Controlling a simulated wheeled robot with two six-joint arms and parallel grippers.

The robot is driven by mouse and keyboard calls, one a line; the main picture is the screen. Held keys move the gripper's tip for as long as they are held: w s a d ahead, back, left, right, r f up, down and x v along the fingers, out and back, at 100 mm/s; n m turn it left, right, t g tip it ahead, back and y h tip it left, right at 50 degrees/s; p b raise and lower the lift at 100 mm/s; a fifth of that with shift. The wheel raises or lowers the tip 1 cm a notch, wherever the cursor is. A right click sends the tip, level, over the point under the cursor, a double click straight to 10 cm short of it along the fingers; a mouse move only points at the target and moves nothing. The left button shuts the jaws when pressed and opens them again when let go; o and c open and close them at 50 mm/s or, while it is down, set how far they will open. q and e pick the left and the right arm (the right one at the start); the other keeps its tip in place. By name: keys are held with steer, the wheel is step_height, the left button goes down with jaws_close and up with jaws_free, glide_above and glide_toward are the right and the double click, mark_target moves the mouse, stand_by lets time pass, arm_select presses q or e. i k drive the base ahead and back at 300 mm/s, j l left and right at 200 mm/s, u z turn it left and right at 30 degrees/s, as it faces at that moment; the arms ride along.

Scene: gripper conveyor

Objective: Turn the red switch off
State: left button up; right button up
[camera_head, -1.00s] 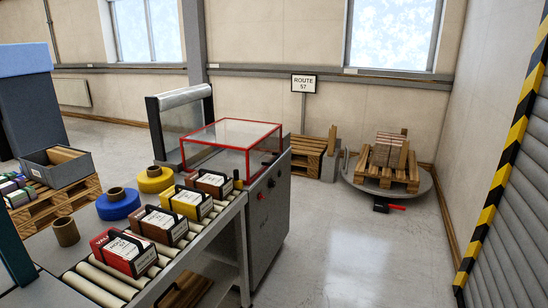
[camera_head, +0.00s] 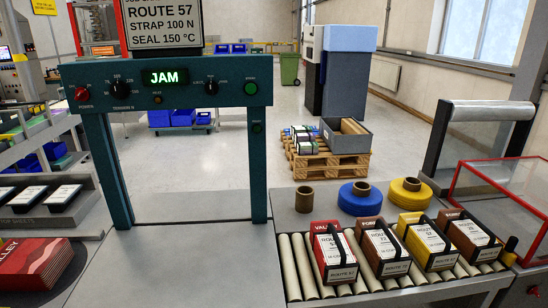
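A red knob (camera_head: 82,93) sits at the left end of the teal machine's panel (camera_head: 206,76), with a small label under it that seems to read POWER. The panel's green display (camera_head: 164,78) is lit and reads JAM. Black dials (camera_head: 121,87) and a green button (camera_head: 250,88) share the panel. Another small red control (camera_head: 534,291) shows on the grey cabinet at the lower right edge. The knob's exact setting is too small to tell. Neither of my grippers is in view.
Strapped boxes (camera_head: 333,250) stand on the roller conveyor (camera_head: 300,268) at the right. Coloured tape rolls (camera_head: 360,199) lie behind them. A red-framed clear guard (camera_head: 490,205) is at far right. The grey table (camera_head: 180,262) in front of the arch is clear. Red packs (camera_head: 35,270) lie lower left.

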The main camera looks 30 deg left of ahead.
mark_target(81, 94)
steer(key=i+l+u, duration=0.1)
steer(key=u, duration=0.35)
steer(key=i+l+u, duration=0.2)
steer(key=u, duration=0.2)
steer(key=i+l+u, duration=0.2)
steer(key=u, duration=0.25)
steer(key=i+l+u, duration=0.1)
steer(key=l+u, duration=0.15)
steer(key=u, duration=0.15)
steer(key=l+u, duration=0.25)
steer(key=u, duration=0.2)
steer(key=i+z, duration=0.15)
steer(key=z, duration=0.2)
